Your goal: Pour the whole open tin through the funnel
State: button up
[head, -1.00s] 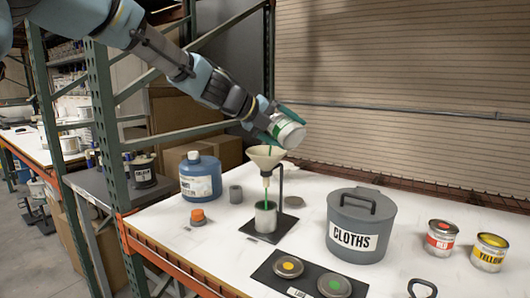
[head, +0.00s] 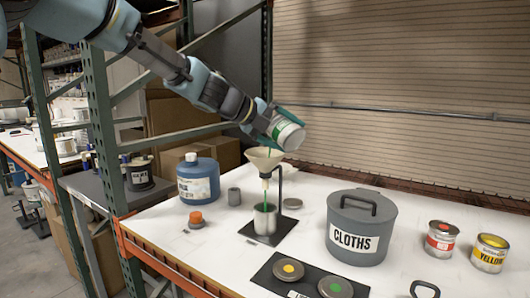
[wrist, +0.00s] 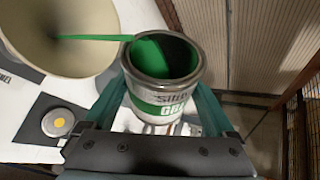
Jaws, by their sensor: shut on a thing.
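My gripper (head: 268,124) is shut on the open green tin (head: 288,133) and holds it tilted above the funnel. In the wrist view the tin (wrist: 160,90) has green liquid inside, and a thin green stream runs from its rim into the funnel (wrist: 85,55). In the head view the cream funnel (head: 263,160) sits in a stand (head: 281,185). Green liquid runs from its spout into a grey metal can (head: 265,220) on the stand's black base. How much liquid is in the can is hidden.
A grey CLOTHS bin (head: 357,228) stands right of the stand. Red (head: 441,238) and yellow (head: 489,253) tins stand further right. A black mat (head: 305,282) with two lids lies in front. A blue jug (head: 198,179) and an orange-capped item (head: 196,219) stand left.

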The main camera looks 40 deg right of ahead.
jog(key=shift+w+f+n+g+p, duration=0.1)
jog(key=shift+f+n+g+p, duration=0.25)
jog(key=shift+p, duration=1)
dwell(0.4)
jog(key=shift+w+r+n+g+p, duration=0.4)
jog(key=shift+r+p, duration=0.3)
jog(key=shift+p, duration=0.7)
jog(key=shift+w+r+n+g+p, duration=0.25)
jog(key=shift+w+r+p, duration=0.15)
jog(key=shift+w+r, duration=0.1)
